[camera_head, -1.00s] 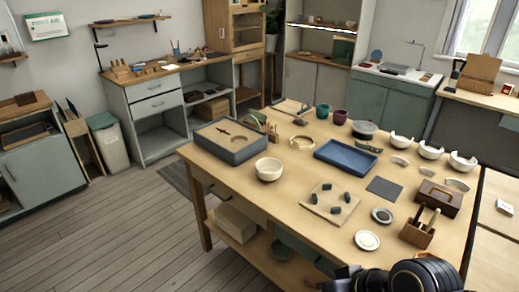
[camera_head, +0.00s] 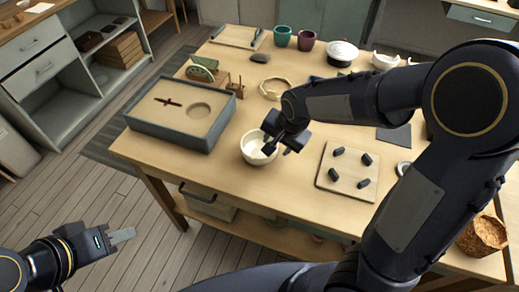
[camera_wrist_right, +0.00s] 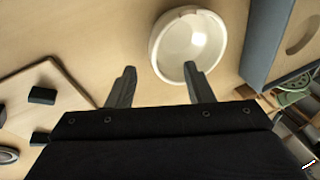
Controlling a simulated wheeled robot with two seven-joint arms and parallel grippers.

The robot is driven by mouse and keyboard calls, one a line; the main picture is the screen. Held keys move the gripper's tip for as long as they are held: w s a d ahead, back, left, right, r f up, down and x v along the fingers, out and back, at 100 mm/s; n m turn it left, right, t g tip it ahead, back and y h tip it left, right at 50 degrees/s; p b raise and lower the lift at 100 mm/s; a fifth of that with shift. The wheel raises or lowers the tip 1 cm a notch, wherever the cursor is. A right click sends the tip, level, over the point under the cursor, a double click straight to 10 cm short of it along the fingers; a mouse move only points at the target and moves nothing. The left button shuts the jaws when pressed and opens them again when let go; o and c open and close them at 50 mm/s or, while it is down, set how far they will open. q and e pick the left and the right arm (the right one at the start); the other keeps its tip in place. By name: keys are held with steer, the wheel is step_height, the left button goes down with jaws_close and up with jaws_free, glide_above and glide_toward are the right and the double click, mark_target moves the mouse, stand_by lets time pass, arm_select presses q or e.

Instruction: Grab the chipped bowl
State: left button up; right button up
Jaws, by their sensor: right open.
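My right gripper (camera_head: 278,151) is over the bowl's right side in the head view. Its two fingers are apart with nothing between them in the right wrist view (camera_wrist_right: 160,70). My left gripper (camera_head: 121,237) hangs at the lower left, off the table; its fingers overlap, so their opening is unclear.
A grey tray-box (camera_head: 150,128) stands left of the bowl. A board (camera_head: 345,187) with several dark pieces lies to the right. A ring-shaped piece (camera_head: 268,90) and two cups (camera_head: 282,37) are behind.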

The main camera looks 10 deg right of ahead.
mark_target(259, 149)
steer(key=x, duration=0.7)
steer(key=shift+d+f, duration=0.15)
steer(key=shift+f, duration=0.1)
steer(key=c, duration=1)
